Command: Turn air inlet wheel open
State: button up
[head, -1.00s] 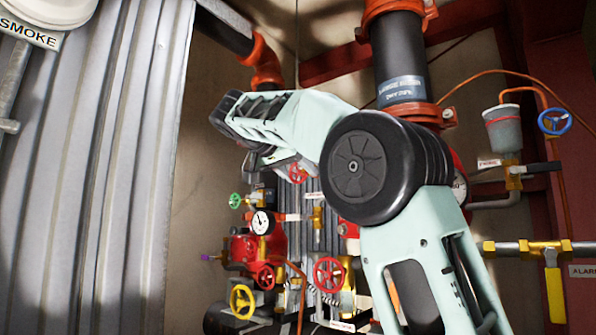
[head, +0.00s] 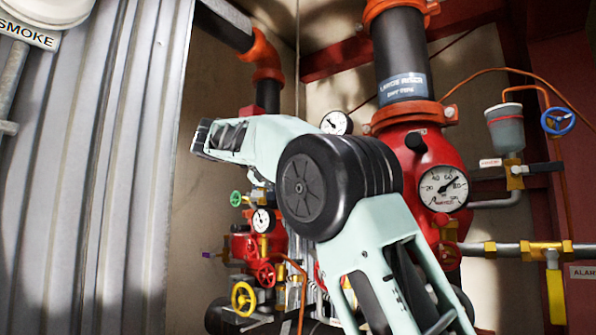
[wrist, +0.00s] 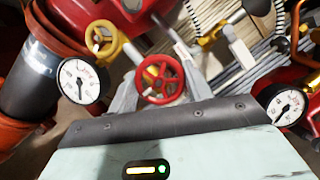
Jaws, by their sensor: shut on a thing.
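In the wrist view my gripper (wrist: 158,68) has its grey fingers on either side of a red handwheel (wrist: 160,97), and it is shut on that wheel. The wheel faces the camera, with its spokes and hub showing. No label on it can be read, so I cannot tell from markings that it is the air inlet wheel. In the head view my own arm hides the gripper and the held wheel.
In the wrist view a yellow wheel (wrist: 103,40) is close at upper left, with gauges (wrist: 80,80) (wrist: 287,105) on both sides. The head view shows a red wheel (head: 266,275), yellow wheel (head: 243,298), green wheel (head: 235,198), blue wheel (head: 556,121) and corrugated wall (head: 95,180).

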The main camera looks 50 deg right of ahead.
jog(key=n+h, duration=0.1)
jog(key=n, duration=0.1)
jog(key=n+g+h+b, duration=0.1)
jog(key=n, duration=0.1)
jog(key=shift+f+n, duration=0.2)
jog(key=shift+n, duration=0.2)
jog(key=n+h+b, duration=0.2)
jog(key=n, duration=0.3)
jog(key=shift+f, duration=0.1)
jog(key=n+t+h+b, duration=0.1)
jog(key=n, duration=0.2)
jog(key=n+t+h+b, duration=0.1)
jog(key=n+b, duration=0.1)
jog(key=n, duration=0.2)
jog(key=shift+f, duration=0.1)
jog(key=n+t+b, duration=0.1)
jog(key=n, duration=0.2)
jog(key=n+t+h, duration=0.1)
jog(key=n+t, duration=0.1)
jog(key=n, duration=0.2)
jog(key=shift+s+b, duration=0.1)
jog(key=shift+b, duration=0.3)
jog(key=shift+n+t, duration=0.3)
jog(key=shift+t, duration=0.1)
jog(key=o, duration=1)
